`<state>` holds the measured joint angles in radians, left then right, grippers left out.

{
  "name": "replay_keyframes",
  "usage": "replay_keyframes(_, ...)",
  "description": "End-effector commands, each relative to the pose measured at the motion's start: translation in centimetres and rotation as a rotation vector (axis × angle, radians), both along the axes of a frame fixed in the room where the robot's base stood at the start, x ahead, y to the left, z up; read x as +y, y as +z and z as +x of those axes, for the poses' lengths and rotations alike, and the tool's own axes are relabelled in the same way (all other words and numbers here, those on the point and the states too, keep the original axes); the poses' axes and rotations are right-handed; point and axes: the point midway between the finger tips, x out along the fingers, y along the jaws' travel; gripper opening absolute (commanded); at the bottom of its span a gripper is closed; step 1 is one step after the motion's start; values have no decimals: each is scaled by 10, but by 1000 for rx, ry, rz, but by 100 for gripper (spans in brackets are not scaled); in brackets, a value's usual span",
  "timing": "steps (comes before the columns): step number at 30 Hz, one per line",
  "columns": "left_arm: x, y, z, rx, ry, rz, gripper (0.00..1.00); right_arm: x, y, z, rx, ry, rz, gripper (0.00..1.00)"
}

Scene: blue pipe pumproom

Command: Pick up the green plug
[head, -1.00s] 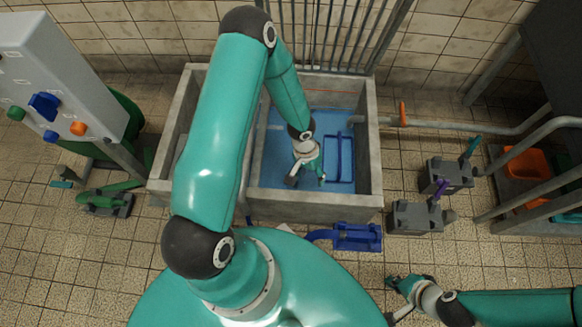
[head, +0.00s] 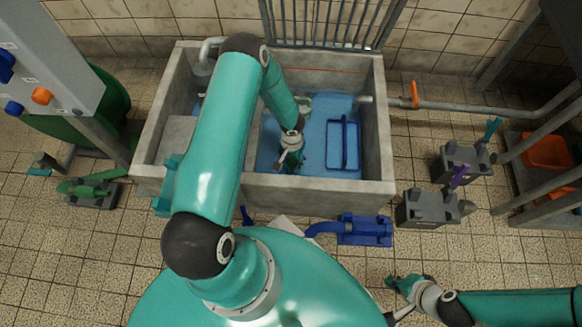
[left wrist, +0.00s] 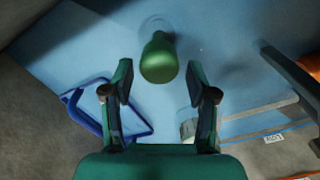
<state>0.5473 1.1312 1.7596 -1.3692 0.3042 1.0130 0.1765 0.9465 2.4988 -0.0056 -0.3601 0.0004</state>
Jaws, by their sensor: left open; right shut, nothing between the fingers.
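The green plug (left wrist: 160,58) is a rounded, bottle-shaped piece over the blue basin floor in the left wrist view. It lies ahead of and between the fingertips of my left gripper, with a visible gap on each side. My left gripper (head: 288,163) is open and empty, down inside the concrete basin (head: 330,194) in the head view. I cannot make out the plug in the head view; the arm and gripper may hide it. My right gripper (head: 396,284) is shut and empty, low at the right over the tiled floor.
A blue rectangular frame (head: 343,145) lies on the basin floor right of my left gripper. The basin walls surround that gripper. A blue valve-like piece (head: 364,230) is before the basin. Grey blocks (head: 428,208) and a pipe (head: 455,107) stand right.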

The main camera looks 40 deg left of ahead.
Motion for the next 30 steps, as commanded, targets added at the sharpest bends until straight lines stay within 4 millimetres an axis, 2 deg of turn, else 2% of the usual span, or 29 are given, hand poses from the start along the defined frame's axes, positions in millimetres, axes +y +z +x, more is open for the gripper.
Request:
replay_keyframes(1,0,-7,0,1,-1,0,58,0,-3,0,0,0,0,0)
replay_keyframes(8,0,-20,0,1,-1,-1,58,0,-8,0,0,0,0,0)
replay_keyframes(17,0,-62,-1,1,1,-1,58,0,-23,0,0,0,0,0)
replay_keyframes(26,0,-66,0,0,0,-1,58,0,-24,0,0,0,0,0)
replay_keyframes(27,0,-66,-1,0,0,-1,56,0,-24,0,0,0,0,0)
replay_keyframes(30,0,-66,-1,0,0,-1,40,0,-24,0,0,0,0,0)
